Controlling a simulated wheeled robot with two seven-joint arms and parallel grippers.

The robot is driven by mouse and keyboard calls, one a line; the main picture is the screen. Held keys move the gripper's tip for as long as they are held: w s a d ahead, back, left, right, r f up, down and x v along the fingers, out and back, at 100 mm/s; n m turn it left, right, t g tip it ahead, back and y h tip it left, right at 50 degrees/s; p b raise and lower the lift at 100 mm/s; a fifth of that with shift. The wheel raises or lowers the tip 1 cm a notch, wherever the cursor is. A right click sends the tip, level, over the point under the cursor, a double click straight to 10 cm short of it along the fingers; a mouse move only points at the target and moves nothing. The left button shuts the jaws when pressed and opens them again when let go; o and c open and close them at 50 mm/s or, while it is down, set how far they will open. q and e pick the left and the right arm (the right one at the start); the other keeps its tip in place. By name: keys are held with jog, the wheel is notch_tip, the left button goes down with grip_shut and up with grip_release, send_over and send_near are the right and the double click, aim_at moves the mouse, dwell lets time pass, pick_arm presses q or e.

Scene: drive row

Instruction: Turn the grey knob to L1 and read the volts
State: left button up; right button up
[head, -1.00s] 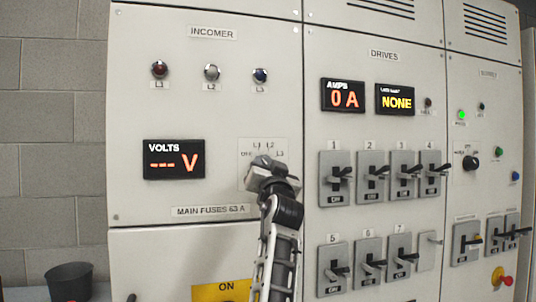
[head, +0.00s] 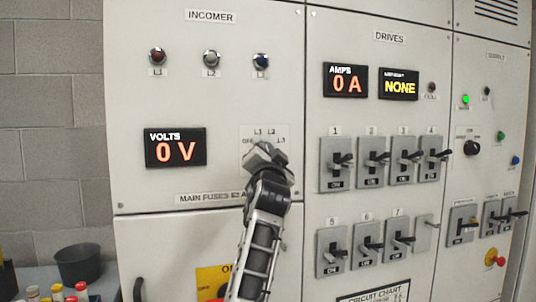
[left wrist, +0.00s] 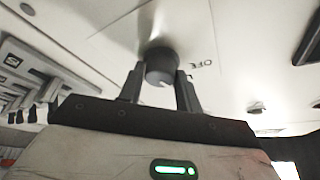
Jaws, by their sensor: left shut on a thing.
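The volts display (head: 175,148) on the incomer panel reads 0 V in orange. The selector plate (head: 247,134) right of it shows the marks OFF, L1, L2 and L3. My left gripper (head: 264,156) is at this plate and hides the grey knob in the head view. In the left wrist view the grey knob (left wrist: 161,66) sits between the two fingers of my left gripper (left wrist: 160,80), which is shut on it. A pale mark shows on the knob, but I cannot tell which label it points to. My right gripper is not in view.
Red, white and blue lamps (head: 211,58) sit above the display. The drives panel to the right has an amps display (head: 345,81) at 0 A and several switches (head: 337,163). A dark tub (head: 80,263) and several capped bottles (head: 57,291) stand lower left.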

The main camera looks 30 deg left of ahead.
pick_arm(q)
jog(key=shift+s+a+r, duration=0.1)
jog(key=shift+r, duration=0.1)
jog(key=o, duration=0.7)
jog(key=shift+o, duration=1.3)
jog(key=shift+f, duration=0.1)
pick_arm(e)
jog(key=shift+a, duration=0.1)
pick_arm(q)
jog(key=shift+f, duration=0.1)
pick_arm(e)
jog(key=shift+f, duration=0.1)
pick_arm(q)
jog(key=b+v, duration=0.4)
jog(key=v, duration=1.1)
jog(key=shift+s+d+b, duration=0.2)
jog(key=shift+s+b, duration=0.05)
jog(key=shift+b, duration=0.05)
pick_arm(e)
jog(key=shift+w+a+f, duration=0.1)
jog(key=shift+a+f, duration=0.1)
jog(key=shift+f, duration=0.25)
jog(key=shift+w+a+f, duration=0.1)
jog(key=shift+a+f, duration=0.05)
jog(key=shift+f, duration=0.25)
pick_arm(q)
jog(key=shift+f, duration=0.1)
